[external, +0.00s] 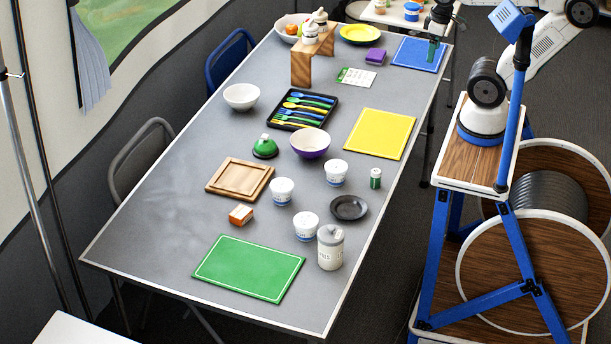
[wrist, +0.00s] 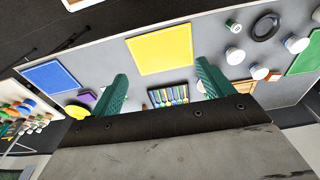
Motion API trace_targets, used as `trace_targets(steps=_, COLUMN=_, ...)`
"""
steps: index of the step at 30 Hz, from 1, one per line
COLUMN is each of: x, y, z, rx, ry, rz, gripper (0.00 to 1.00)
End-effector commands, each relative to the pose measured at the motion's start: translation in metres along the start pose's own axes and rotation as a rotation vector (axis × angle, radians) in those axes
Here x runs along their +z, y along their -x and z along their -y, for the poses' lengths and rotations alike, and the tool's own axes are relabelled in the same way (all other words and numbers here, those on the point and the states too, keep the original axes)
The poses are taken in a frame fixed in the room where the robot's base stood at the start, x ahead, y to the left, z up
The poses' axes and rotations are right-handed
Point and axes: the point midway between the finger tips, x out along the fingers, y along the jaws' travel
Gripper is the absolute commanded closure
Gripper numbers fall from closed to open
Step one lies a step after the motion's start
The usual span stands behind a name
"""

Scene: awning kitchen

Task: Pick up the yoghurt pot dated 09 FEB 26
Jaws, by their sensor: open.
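Three white yoghurt pots with blue bands stand upright on the grey table: one near the purple bowl (external: 336,173), one right of the wooden board (external: 282,192), one beside the white jar (external: 306,227). They also show at the upper right of the wrist view: the first pot (wrist: 234,55), the second pot (wrist: 259,71) and the third pot (wrist: 296,44). No date is readable on any of them, so I cannot tell which is dated 09 FEB 26. My gripper (wrist: 161,68) has green fingers, open and empty. In the external view my gripper (external: 434,48) is high by the blue board, far from the pots.
A white jar (external: 331,248), dark plate (external: 349,208), green tin (external: 375,178) and orange-brown box (external: 241,215) stand near the pots. The purple bowl (external: 310,144) and cutlery tray (external: 304,127) lie farther back. The yellow board (external: 380,134) and green board (external: 249,268) are bare.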

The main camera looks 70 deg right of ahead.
Motion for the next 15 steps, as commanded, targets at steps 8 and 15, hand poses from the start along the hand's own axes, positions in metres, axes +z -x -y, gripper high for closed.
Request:
trace_targets(steps=8, x=-0.001, y=0.000, z=0.000, rx=-0.001, ry=0.001, rz=-0.001, gripper=0.17)
trace_targets(steps=15, x=-0.056, y=-0.016, z=0.037, rx=-0.067, ry=0.098, rz=-0.080, gripper=0.17)
